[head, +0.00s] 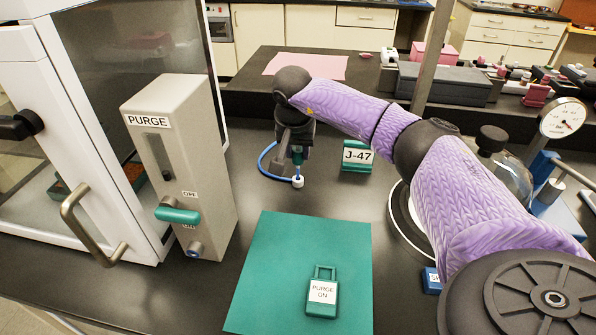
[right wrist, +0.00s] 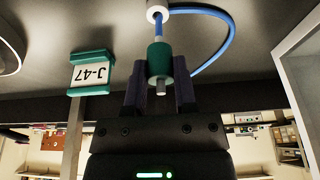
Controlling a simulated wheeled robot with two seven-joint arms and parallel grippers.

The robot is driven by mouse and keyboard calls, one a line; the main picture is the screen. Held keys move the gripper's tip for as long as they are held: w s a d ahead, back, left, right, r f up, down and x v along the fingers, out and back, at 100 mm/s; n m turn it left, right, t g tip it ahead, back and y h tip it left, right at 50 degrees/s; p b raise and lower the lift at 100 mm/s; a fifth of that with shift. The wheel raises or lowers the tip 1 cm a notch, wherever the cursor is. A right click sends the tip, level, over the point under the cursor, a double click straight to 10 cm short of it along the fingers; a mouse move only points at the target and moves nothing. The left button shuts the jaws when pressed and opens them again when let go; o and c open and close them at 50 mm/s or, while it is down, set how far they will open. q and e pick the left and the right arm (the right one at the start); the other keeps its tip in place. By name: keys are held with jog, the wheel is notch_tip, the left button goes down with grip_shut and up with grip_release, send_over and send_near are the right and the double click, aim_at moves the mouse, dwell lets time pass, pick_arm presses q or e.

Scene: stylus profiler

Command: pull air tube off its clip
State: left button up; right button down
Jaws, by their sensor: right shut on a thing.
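My right gripper (head: 297,158) points down over the black counter, left of the J-47 sign. In the right wrist view its two dark fingers (right wrist: 160,92) are closed around a teal fitting (right wrist: 160,60) with a metal tip. The blue air tube (head: 264,163) curves out beside the gripper, with a white collar (head: 298,182) at its lower end. The tube (right wrist: 226,40) and collar (right wrist: 157,13) also show in the right wrist view. I cannot make out a separate clip. The left gripper is not in view.
The grey PURGE panel (head: 183,165) with a teal lever (head: 177,214) stands at left beside a white-framed cabinet. The J-47 sign (head: 357,156) stands close right of the gripper. A teal mat (head: 268,285) in front bears a PURGE ON tag (head: 322,294). A dial gauge (head: 563,119) is at right.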

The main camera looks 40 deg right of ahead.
aim_at(297, 151)
notch_tip(297, 151, up, 5)
jog(key=p, duration=0.5)
jog(key=shift+r, duration=0.2)
jog(key=shift+f, duration=0.2)
